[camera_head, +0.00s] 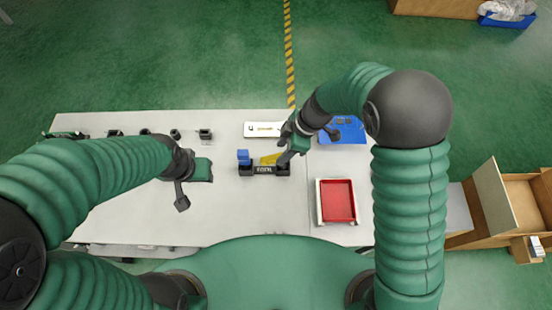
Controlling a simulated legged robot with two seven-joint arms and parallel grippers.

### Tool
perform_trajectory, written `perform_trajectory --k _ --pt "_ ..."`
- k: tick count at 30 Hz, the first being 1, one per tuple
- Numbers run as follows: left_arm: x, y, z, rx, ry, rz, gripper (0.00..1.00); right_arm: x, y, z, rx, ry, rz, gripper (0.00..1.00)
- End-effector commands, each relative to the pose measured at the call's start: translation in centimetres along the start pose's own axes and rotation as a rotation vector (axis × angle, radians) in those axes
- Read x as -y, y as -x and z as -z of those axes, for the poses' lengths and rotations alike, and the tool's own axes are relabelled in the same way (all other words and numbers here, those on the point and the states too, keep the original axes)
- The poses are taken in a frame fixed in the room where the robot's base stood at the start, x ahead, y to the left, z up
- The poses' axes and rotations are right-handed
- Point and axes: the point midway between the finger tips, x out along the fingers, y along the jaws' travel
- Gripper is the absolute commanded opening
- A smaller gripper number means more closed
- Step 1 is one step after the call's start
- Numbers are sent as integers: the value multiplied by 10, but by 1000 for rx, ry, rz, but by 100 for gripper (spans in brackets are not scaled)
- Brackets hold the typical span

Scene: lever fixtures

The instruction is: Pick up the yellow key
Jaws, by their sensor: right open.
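The yellow key (269,159) stands in a black holder (264,171) near the middle of the table. A blue piece (243,158) is in the left end of the same holder. My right gripper (285,159) is open at the right end of the holder, right beside the yellow key. It partly covers that end, and I cannot tell whether it touches the key. My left gripper (182,204) hangs over the table to the left of the holder, apart from it. Its jaws are too small to read.
A red tray (338,219) with a white rim sits at the right of the table (130,215). A white panel (253,129) and a blue board (350,136) lie at the back. Several small black fixtures (205,134) line the back left. The front middle is clear.

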Motion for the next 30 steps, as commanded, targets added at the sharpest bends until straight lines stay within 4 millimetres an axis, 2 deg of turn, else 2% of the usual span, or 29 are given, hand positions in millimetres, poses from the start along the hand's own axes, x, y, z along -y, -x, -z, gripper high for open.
perform_trajectory --k 3,8,15,22,30 --pt "0 2 1 0 0 0 41 1 -21 0 0 1 3 45" --pt "0 6 2 0 0 0 41 2 -37 0 1 1 1 45" --pt "0 15 4 0 0 0 41 -1 -77 -4 1 1 0 45" --pt "0 14 4 0 0 0 41 -1 -80 -4 0 0 -2 45" --pt "0 14 3 0 0 0 41 -1 -80 -4 0 0 -2 11"
